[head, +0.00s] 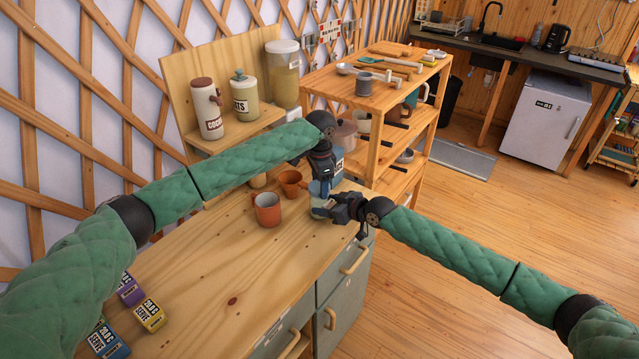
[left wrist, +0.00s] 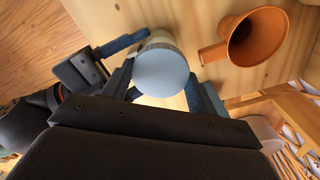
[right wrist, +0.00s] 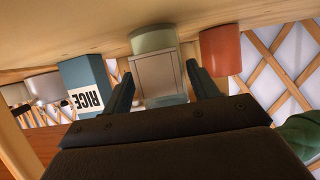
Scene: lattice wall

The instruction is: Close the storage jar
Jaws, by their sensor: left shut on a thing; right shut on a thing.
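The storage jar (head: 319,209), small and pale green, stands upright near the counter's far right edge. My right gripper (head: 334,209) comes from the right and is shut on the jar's body; in the right wrist view the jar (right wrist: 153,42) shows between its fingers, with a pale squarish panel facing the camera. My left gripper (head: 320,189) points down from above and is shut on a round pale-blue lid (left wrist: 162,73). The lid is over the jar and hides its mouth. I cannot tell whether it is seated.
An orange mug (head: 267,210) and an orange cup (head: 291,183) stand close left of the jar. A blue rice box (right wrist: 85,85) stands behind it. Several small boxes (head: 149,315) lie at the counter's near left. The counter's middle is clear.

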